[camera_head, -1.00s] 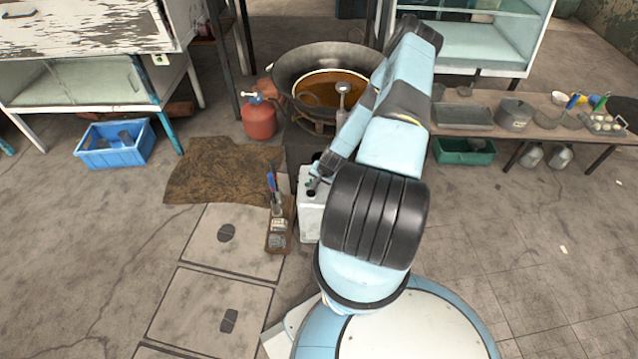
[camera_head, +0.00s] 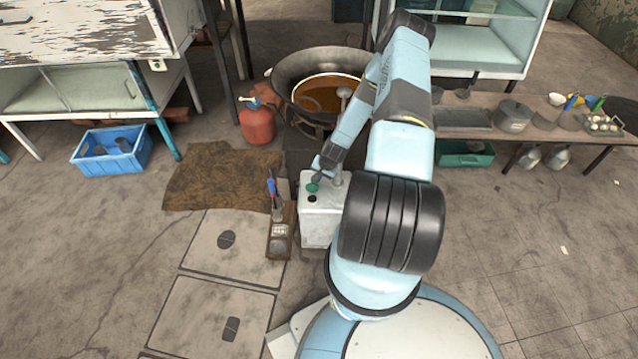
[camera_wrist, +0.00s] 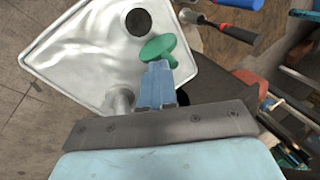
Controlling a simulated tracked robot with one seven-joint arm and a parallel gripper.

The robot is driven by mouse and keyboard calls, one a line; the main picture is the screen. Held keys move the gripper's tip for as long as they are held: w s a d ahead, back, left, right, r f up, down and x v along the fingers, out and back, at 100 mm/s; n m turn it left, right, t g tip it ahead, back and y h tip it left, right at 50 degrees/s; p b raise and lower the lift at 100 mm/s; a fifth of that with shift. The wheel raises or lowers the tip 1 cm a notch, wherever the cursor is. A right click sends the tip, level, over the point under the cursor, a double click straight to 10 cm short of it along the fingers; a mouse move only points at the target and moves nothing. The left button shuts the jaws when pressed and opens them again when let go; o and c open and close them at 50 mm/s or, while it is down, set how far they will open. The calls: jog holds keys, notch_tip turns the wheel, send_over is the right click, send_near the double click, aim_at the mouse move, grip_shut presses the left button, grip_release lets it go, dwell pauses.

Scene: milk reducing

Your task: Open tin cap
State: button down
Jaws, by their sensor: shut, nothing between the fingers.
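The tin (camera_head: 321,228) is a pale metal can standing on the floor left of my arm. Its top (camera_wrist: 85,50) fills the upper left of the wrist view, with a dark round opening (camera_wrist: 138,22). The green cap (camera_wrist: 158,47) is beside this opening, tilted, and leaves it uncovered. In the head view the cap (camera_head: 313,187) shows at the tin's top, just behind the opening. My gripper (camera_wrist: 155,70) is shut and empty, its tips at the cap's near edge. Whether they touch the cap I cannot tell.
A wooden tray (camera_head: 279,247) with tools stands left of the tin. Behind are a large wok (camera_head: 290,72) and a red gas bottle (camera_head: 257,124). A low bench (camera_head: 478,131) with pots is at the right. The floor at the left is mostly clear.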

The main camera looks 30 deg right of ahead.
jog(key=shift+s+a, duration=0.1)
jog(key=shift+a, duration=0.05)
dwell(0.3)
jog(key=shift+s+a+f, duration=0.3)
jog(key=shift+s, duration=0.25)
jog(key=s+d+r, duration=0.4)
jog(key=s+r, duration=0.1)
jog(key=r, duration=0.4)
jog(key=shift+s+d+r, duration=0.15)
jog(key=shift+d+r, duration=0.05)
jog(key=shift+r, duration=0.05)
